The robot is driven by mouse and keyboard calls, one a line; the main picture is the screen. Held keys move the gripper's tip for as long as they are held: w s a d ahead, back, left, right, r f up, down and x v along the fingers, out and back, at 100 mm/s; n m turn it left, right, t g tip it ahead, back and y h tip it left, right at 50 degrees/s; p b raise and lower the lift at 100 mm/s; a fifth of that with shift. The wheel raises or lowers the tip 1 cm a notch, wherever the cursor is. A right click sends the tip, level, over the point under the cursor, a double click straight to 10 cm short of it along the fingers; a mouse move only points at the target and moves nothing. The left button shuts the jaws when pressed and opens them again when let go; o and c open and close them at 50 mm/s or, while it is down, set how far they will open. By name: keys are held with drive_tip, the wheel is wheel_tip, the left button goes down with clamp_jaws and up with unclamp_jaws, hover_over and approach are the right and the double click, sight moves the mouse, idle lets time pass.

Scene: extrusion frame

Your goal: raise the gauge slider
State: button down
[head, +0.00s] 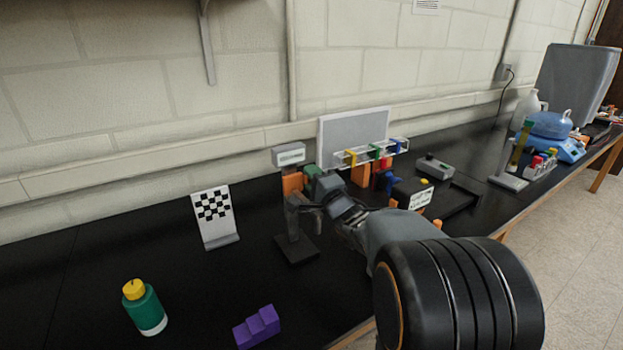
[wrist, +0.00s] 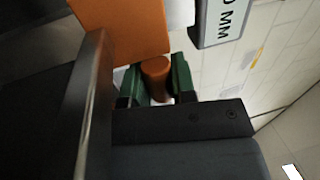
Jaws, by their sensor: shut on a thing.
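The gauge has a grey post on a dark base (head: 297,249) and a pale display box (head: 289,155) at its top. Its orange slider (head: 292,184) sits just below the display. In the wrist view the orange slider block (wrist: 120,28) fills the upper left, and the display box (wrist: 220,20) shows part of a label, "0 MM". My gripper (head: 311,183) is at the slider's right side. In the wrist view its green fingertips (wrist: 158,82) are shut on either side of a round orange knob (wrist: 156,68). The post is partly hidden by my arm in the head view.
A checkerboard card (head: 214,216) stands to the left. A green bottle (head: 145,308) and a purple stepped block (head: 257,327) are in front. A clear rack with coloured clips (head: 370,152) and a grey panel (head: 352,138) are behind my arm. The black bench left of the gauge is mostly clear.

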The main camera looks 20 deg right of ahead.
drive_tip(key=c, duration=0.9)
unclamp_jaws()
drive_tip(key=shift+s, duration=0.1)
drive_tip(key=shift+b+v, duration=1.65)
drive_tip(key=shift+v, duration=5.2)
drive_tip(key=shift+f, duration=0.15)
